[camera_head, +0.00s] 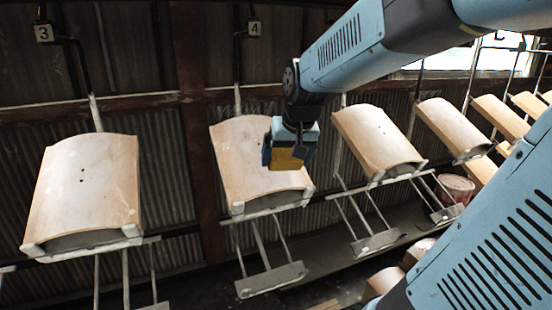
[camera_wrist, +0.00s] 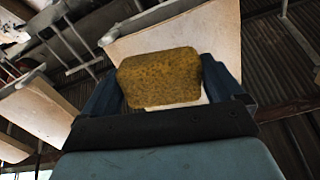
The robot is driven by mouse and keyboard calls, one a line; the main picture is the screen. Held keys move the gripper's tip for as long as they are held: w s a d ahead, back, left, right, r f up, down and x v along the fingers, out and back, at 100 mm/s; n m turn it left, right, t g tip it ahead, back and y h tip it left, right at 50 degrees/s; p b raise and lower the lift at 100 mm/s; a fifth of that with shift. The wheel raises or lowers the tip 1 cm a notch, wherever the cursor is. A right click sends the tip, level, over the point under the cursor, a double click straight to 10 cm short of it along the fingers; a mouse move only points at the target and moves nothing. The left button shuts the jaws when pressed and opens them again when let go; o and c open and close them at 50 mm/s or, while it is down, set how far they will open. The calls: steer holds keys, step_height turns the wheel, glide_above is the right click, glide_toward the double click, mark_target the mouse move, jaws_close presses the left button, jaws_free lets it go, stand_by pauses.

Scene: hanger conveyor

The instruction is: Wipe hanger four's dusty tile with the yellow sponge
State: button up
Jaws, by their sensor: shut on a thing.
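Hanger four's tile (camera_head: 246,165), a curved beige tile, rests on its hanger frame below the sign marked 4 (camera_head: 254,28). My gripper (camera_head: 288,152) is shut on the yellow sponge (camera_head: 286,159) in front of the right part of this tile. In the wrist view the sponge (camera_wrist: 160,78) sits between the two fingers, with the tile (camera_wrist: 190,32) behind it. I cannot tell whether the sponge touches the tile. My gripper and the sponge hide part of the tile's right side. Dust is hard to make out at this size.
Hanger three's tile (camera_head: 85,185) hangs to the left under sign 3 (camera_head: 44,33). Another tile (camera_head: 377,140) hangs close on the right, with several more beyond it. A red and white bucket (camera_head: 456,188) stands at the right. Corrugated wall (camera_head: 168,175) lies behind.

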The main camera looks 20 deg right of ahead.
steer(key=shift+v, duration=1.5)
